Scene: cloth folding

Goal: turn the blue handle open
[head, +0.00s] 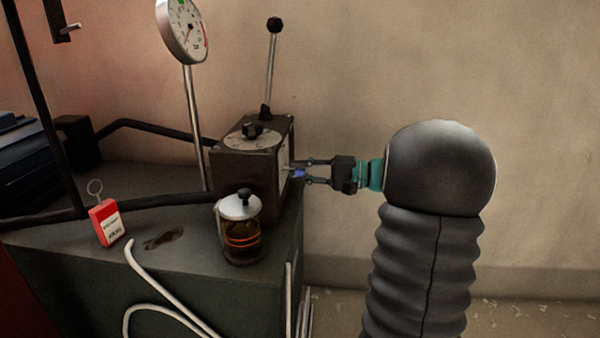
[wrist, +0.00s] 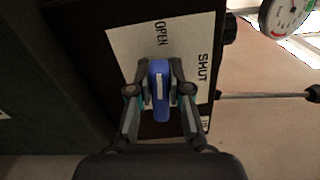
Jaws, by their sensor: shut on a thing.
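The blue handle (wrist: 160,108) is in the middle of the wrist view, in front of a pale plate (wrist: 125,45) lettered OPEN and SHUT. Its long end points down in that view, toward my gripper's body. My gripper (wrist: 159,82) is shut on the handle, with one finger on each side of it. In the head view my gripper (head: 300,173) reaches in from the right to the side of a dark box (head: 243,175). Only a small blue patch of the handle (head: 299,174) shows there between the fingers. The handle's pivot is hidden.
The box has a dial and black knob (head: 252,131) on top, and a black-knobbed lever (head: 270,65) behind. A gauge (head: 183,32) stands on a post. A glass jar (head: 241,230) and red tag (head: 106,222) are on the green cabinet (head: 190,270). Right of the box is bare wall.

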